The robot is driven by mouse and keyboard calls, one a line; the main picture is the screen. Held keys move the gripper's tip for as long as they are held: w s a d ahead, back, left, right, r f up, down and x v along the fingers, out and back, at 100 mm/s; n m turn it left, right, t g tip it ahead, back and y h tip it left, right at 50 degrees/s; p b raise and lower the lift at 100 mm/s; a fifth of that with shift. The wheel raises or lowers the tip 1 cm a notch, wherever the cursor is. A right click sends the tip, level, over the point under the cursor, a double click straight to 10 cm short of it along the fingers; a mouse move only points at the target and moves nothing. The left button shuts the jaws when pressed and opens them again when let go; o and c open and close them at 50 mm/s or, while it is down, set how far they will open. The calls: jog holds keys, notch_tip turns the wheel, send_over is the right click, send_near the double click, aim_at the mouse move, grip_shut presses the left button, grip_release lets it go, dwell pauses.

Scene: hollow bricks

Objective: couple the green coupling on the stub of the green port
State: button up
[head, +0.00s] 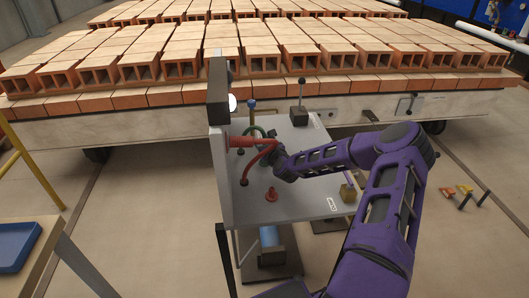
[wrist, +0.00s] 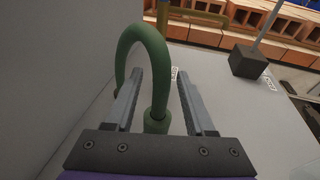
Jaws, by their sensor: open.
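In the wrist view my gripper (wrist: 160,78) is open, with one finger on each side of the green coupling (wrist: 156,123). The coupling shows as a short green collar low between the fingers, with a visible gap on both sides. Its green hose (wrist: 132,32) rises from it, arches over to the left and runs down behind the left finger. In the head view the green hose (head: 262,154) is a small arc beside my gripper (head: 277,160), near the upright panel. I cannot make out the green port or its stub in either view.
A red fitting (head: 243,141) with a red hose sits on the upright grey panel (head: 222,180). A red piece (head: 271,194) stands on the grey tabletop (head: 300,205). A black block with a lever (head: 299,117) and a brass block (head: 347,192) also stand there. Bricks fill the background.

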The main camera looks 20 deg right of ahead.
jog(key=shift+w+f, duration=0.1)
jog(key=shift+w, duration=0.3)
grip_shut()
dwell(0.4)
